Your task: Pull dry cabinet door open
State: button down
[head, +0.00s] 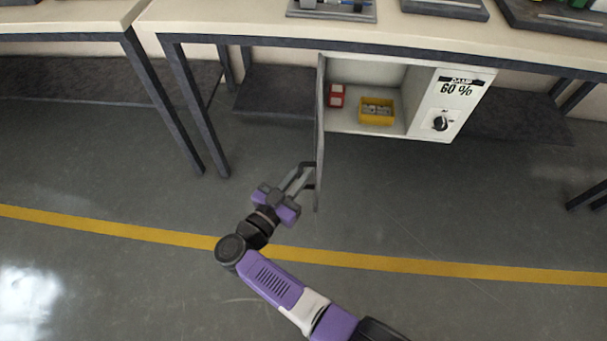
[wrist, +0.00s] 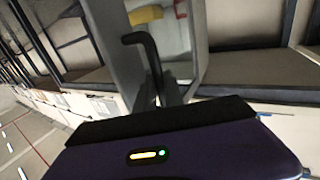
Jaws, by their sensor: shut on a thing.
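The dry cabinet (head: 440,107) is a white box under the bench, with a panel reading 60 % and a black knob. Its door (head: 319,130) stands wide open, swung out toward me and seen nearly edge-on. My gripper (head: 306,176) is at the door's outer end, shut on the dark door handle (wrist: 149,62). Inside the cabinet are a red box (head: 336,96) and a yellow bin (head: 376,112) with small pale items.
A workbench (head: 340,30) with a pale top runs above the cabinet, with trays on it. Dark bench legs (head: 192,105) stand to the left of the door. The grey floor (head: 420,210) in front is clear, crossed by a yellow line (head: 400,264).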

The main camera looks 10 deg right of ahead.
jog(key=c, duration=1.5)
grip_release()
jog(key=shift+o, duration=0.2)
jog(key=v, duration=0.7)
jog(key=shift+s+a+p, duration=0.25)
jog(key=shift+p, duration=0.1)
